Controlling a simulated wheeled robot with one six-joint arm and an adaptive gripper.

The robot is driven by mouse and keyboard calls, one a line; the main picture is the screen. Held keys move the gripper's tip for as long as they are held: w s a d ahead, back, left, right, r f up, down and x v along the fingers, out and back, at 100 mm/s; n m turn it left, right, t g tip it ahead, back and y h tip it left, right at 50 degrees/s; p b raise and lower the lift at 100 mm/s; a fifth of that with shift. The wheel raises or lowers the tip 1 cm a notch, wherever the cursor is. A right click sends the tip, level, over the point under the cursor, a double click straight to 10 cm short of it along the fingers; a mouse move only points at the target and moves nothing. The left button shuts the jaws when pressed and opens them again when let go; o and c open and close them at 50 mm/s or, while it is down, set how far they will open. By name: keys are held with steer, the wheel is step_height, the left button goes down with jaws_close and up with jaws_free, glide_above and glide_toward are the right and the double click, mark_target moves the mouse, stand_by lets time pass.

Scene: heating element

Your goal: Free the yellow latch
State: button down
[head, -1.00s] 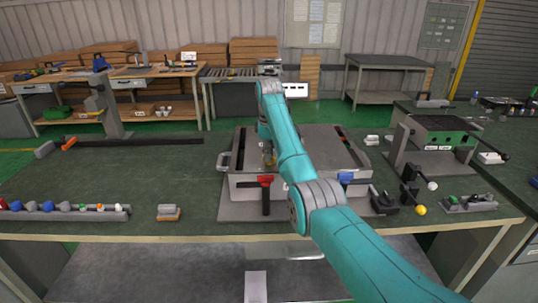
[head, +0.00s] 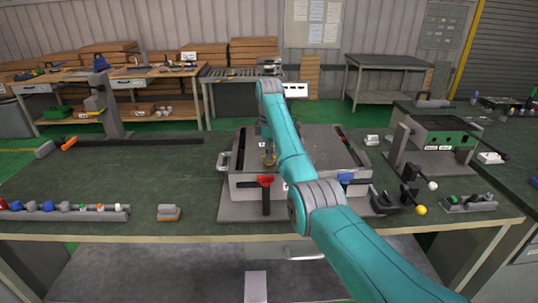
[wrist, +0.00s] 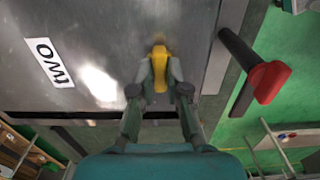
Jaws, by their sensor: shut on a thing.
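The yellow latch (wrist: 160,62) sits on a grey metal surface in the wrist view, between the fingertips of my gripper (wrist: 159,80). My gripper is shut on it, and the fingers hide part of its sides. In the head view, a small part of the yellow latch (head: 269,160) shows beside my teal arm, on top of the grey metal box (head: 240,190). My arm hides the middle of the box there.
A red-handled lever (head: 265,181) stands at the box front; it also shows in the wrist view (wrist: 267,80). A blue-handled lever (head: 345,178) is right of my arm. A label reading "two" (wrist: 50,63) lies left of the latch. The left bench top is largely clear.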

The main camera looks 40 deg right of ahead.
steer(key=c, duration=1.2)
jaws_free()
steer(key=shift+o, duration=0.2)
steer(key=shift+m, duration=0.3)
